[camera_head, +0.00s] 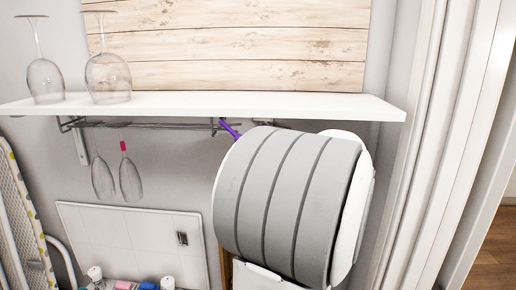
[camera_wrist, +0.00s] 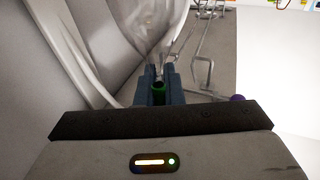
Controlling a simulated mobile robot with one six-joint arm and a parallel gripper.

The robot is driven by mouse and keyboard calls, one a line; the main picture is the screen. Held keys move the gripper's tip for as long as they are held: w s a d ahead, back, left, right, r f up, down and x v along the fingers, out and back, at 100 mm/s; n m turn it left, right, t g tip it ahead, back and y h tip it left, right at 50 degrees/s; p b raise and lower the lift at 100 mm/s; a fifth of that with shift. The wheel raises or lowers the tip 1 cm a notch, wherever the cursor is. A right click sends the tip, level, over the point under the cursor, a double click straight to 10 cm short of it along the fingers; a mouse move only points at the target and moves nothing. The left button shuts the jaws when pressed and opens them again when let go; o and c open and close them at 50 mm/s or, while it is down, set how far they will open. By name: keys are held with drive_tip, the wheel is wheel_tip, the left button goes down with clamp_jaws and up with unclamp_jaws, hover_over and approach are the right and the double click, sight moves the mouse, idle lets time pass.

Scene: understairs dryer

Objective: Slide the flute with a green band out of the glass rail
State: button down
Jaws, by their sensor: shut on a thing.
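The flute's clear bowl is blurred beyond the fingers. The glass rail (camera_wrist: 205,62) shows as bent wires just to the right of the fingers. In the head view, the glass rail (camera_head: 150,125) hangs under the white shelf. There my gripper and the green-banded flute are hidden behind my grey arm. I cannot tell whether the flute's foot still sits in the rail.
A flute with a pink band (camera_head: 131,180) and another flute (camera_head: 103,179) hang from the rail at left. A purple piece (camera_head: 230,130) shows beside my arm. Two glasses (camera_head: 108,80) stand inverted on the shelf (camera_head: 250,103). A white door frame (camera_head: 420,150) is at right.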

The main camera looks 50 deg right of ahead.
drive_tip(key=shift+s+d, duration=0.3)
drive_tip(key=shift+d, duration=0.2)
drive_tip(key=shift+a, duration=0.1)
drive_tip(key=s+a+f+b, duration=0.2)
drive_tip(key=s+a, duration=0.7)
drive_tip(key=a, duration=0.3)
drive_tip(key=shift+s+a+b, duration=0.25)
drive_tip(key=shift+s+b, duration=0.1)
drive_tip(key=shift+s, duration=0.05)
idle(0.5)
